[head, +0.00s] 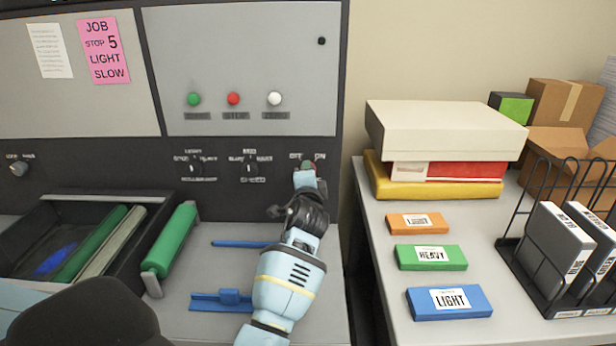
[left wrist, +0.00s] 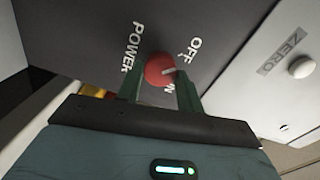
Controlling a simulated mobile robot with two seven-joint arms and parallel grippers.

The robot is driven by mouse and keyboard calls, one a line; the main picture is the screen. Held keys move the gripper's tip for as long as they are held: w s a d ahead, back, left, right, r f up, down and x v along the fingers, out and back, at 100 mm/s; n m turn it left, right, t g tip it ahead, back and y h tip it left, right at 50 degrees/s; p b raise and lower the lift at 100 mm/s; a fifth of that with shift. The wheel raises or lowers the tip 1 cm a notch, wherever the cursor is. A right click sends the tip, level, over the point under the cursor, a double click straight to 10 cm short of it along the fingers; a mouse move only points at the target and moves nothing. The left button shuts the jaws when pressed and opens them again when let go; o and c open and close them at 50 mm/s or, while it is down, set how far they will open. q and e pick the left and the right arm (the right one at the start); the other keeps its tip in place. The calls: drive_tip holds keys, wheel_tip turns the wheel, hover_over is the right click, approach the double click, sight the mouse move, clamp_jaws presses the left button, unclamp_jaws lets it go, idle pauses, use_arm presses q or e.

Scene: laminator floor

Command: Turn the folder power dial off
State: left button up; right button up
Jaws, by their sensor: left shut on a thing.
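The folder power dial is a red round knob (left wrist: 158,69) with a white pointer mark, on a dark panel under the words POWER, OFF and ON. In the left wrist view the mark points roughly between OFF and the partly hidden ON. My left gripper (left wrist: 161,90) has one finger on each side of the dial and is shut on it. In the head view my left gripper (head: 307,172) reaches up to the panel's right end and covers most of the dial. My right gripper is in neither view.
Left of the power dial are two black dials (head: 250,168) and, above, green, red and white buttons (head: 233,98). A tray (head: 108,203) with rollers lies at left. The right table holds boxes (head: 445,125), coloured labelled blocks (head: 449,302) and a wire rack (head: 510,243).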

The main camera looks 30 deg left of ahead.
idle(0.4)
use_arm(q)
drive_tip(key=o, duration=1)
drive_tip(key=v, duration=0.7)
drive_tip(key=shift+s+d, duration=0.25)
drive_tip(key=shift+s, duration=0.1)
